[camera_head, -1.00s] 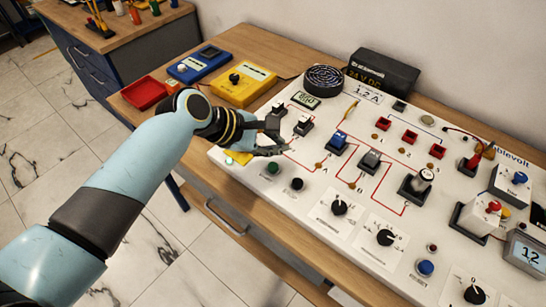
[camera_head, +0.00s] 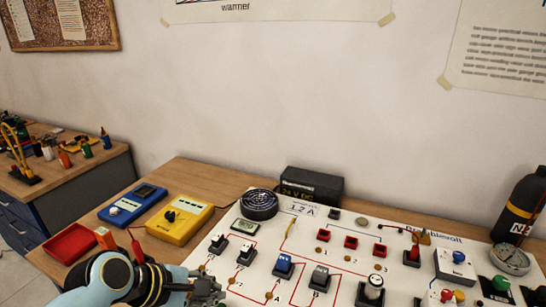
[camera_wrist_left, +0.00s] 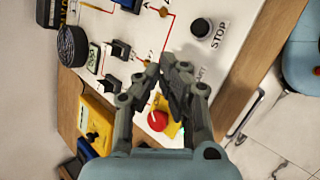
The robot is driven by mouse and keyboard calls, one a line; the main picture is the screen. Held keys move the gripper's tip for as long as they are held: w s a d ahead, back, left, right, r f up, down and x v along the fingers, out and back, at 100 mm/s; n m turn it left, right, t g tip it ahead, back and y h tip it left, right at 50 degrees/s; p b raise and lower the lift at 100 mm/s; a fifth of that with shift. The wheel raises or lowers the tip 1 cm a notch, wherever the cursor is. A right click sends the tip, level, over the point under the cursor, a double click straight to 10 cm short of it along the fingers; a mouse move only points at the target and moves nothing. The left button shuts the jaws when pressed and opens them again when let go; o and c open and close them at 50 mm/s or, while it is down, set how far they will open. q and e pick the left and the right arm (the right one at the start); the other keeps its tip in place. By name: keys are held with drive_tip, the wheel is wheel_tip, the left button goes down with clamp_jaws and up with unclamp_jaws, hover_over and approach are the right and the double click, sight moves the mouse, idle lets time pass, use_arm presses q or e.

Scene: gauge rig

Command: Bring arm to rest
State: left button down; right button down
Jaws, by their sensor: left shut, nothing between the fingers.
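My left arm (camera_head: 105,279) is low at the bottom left of the head view. My left gripper (camera_head: 207,292) is at the near left edge of the white gauge panel (camera_head: 238,215), partly cut off by the frame. In the left wrist view, its two fingers (camera_wrist_left: 172,68) meet at the tips and are shut with nothing between them. They show over the panel near a black STOP button (camera_wrist_left: 201,28) and a red button (camera_wrist_left: 158,120) on a yellow base. Contact with the panel cannot be told. My right gripper is not in view.
A yellow meter (camera_head: 180,219), a blue meter (camera_head: 132,204) and a red tray (camera_head: 70,243) lie left of the panel. A black fan grille (camera_head: 259,204) and a 24 V supply (camera_head: 312,185) stand behind. Switches crowd the panel. A dark cylinder (camera_head: 522,205) stands far right.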

use_arm(q)
drive_tip(key=s+a+r+m+g+y, duration=0.1)
drive_tip(key=s+a+r+m+y, duration=0.1)
drive_tip(key=s+a+r+m, duration=0.35)
drive_tip(key=s+a+r+m+g+y, duration=0.1)
drive_tip(key=s+a+r+m+y, duration=0.15)
drive_tip(key=s+m, duration=0.5)
drive_tip(key=s+a+r+m+g+y, duration=0.1)
drive_tip(key=s+a+r+m+y, duration=0.3)
drive_tip(key=s, duration=0.5)
drive_tip(key=s+a+f+g+h+b, duration=0.2)
drive_tip(key=f+b, duration=1.2)
drive_tip(key=f, duration=2.9)
drive_tip(key=s+a+f+b, duration=0.1)
drive_tip(key=s+f+b, duration=0.4)
drive_tip(key=s+f, duration=0.4)
drive_tip(key=s+a+f+b, duration=0.1)
drive_tip(key=s+f+b, duration=0.4)
drive_tip(key=s+f, duration=0.4)
wheel_tip(320, 180, down, 7)
drive_tip(key=shift+s+a+r, duration=0.15)
drive_tip(key=shift+s+a, duration=0.05)
drive_tip(key=shift+s, duration=0.2)
